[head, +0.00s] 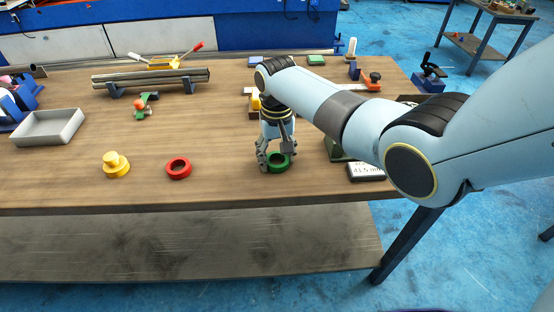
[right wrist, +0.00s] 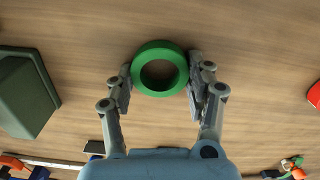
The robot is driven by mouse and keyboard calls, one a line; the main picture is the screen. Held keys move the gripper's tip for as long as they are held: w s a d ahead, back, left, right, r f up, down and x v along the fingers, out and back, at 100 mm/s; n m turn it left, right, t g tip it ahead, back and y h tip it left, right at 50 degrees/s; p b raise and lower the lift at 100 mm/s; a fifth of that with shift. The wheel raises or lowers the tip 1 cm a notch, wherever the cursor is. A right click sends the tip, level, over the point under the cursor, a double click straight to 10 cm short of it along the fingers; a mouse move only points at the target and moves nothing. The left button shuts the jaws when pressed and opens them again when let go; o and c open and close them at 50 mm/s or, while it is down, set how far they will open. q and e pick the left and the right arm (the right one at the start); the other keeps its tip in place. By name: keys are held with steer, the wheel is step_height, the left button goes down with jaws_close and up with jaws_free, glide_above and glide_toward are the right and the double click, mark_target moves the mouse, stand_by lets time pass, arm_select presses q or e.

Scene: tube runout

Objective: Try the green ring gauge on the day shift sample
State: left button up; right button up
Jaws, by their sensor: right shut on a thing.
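The green ring gauge (head: 278,161) is a thick green ring near the front middle of the wooden bench. My right gripper (head: 275,160) reaches down to it with a finger on each side. In the right wrist view the green ring (right wrist: 160,90) sits between the two fingertips (right wrist: 160,85), and the gripper is shut on it. I cannot tell whether the ring still touches the bench. Several metal tubes (head: 150,77) lie on a dark rack at the back left. I cannot tell which thing is the day shift sample. My left gripper is not in view.
A red ring (head: 178,168) and a yellow stepped piece (head: 116,164) stand left of the green ring. A grey tray (head: 47,128) is at the far left. A display box (head: 366,172) and a dark green block (right wrist: 27,90) are close to the gripper.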

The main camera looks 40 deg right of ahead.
steer(key=shift+r, duration=0.6)
step_height(320, 180, up, 3)
steer(key=shift+w+f, duration=0.1)
steer(key=shift+f, duration=0.05)
steer(key=w+d+r+b, duration=0.2)
steer(key=w+d+r, duration=0.2)
steer(key=d+r, duration=0.3)
steer(key=d, duration=0.4)
steer(key=o, duration=0.7)
steer(key=shift+c, duration=0.2)
steer(key=c, duration=0.7)
steer(key=shift+o, duration=0.2)
